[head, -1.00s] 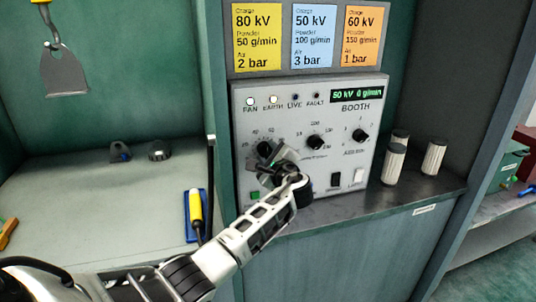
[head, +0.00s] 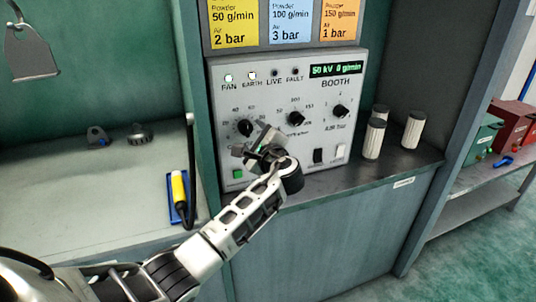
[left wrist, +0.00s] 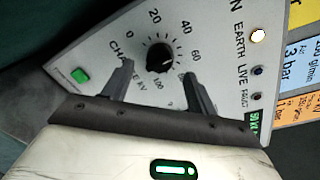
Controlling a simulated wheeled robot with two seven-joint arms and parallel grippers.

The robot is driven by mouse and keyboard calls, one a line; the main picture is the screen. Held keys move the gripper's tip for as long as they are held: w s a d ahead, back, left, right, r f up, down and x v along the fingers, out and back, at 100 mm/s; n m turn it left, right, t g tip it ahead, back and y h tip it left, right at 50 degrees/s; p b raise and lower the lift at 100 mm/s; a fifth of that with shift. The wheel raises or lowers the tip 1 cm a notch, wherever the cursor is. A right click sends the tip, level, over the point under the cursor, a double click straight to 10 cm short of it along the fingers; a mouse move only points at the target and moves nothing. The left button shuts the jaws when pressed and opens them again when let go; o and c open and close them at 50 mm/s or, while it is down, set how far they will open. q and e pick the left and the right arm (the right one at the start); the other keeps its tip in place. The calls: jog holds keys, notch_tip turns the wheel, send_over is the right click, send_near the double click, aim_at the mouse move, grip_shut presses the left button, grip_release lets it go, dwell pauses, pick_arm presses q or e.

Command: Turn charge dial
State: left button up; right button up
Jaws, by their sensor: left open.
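The charge dial (head: 245,128) is a black round knob on the left of the grey booth panel (head: 225,100). In the left wrist view the dial (left wrist: 160,57) sits inside a printed scale with 20, 40 and 60 readable. My left gripper (head: 260,143) is open and empty, just below and right of the dial in the head view. In the left wrist view my left gripper's fingers (left wrist: 158,72) stand either side of the dial, with a gap at each side. I cannot tell how far the tips are from the panel. The display (head: 335,69) reads 50 kV 0 g/min.
Two more knobs (head: 296,118) (head: 340,110) sit to the right. White cylinders (head: 413,130) stand on the right ledge. Coloured setting cards (head: 291,22) hang above. A yellow-handled tool (head: 179,190) lies at left.

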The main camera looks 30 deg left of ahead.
pick_arm(q)
jog(key=b+v, duration=0.1)
jog(key=v, duration=1.1)
jog(key=shift+s+d, duration=0.1)
jog(key=s+d+f+n+h, duration=0.1)
jog(key=s+d+f+h, duration=0.2)
jog(key=f, duration=0.5)
jog(key=s+d+f+n+h, duration=0.1)
jog(key=s+f+h, duration=0.25)
jog(key=f, duration=0.35)
jog(key=s+d+f+n+h, duration=0.1)
jog(key=s+d+f+h, duration=0.25)
jog(key=f, duration=0.45)
jog(key=s+d+f+n+h, duration=0.1)
jog(key=s+f+n+h, duration=0.1)
jog(key=s+n, duration=0.3)
jog(key=s+d+f+n+h, duration=0.2)
jog(key=s+f+n+h, duration=0.1)
jog(key=s, duration=0.6)
jog(key=shift+s+d+n+h, duration=0.25)
jog(key=shift+n+h, duration=0.45)
jog(key=shift+n, duration=0.2)
jog(key=shift+f, duration=0.15)
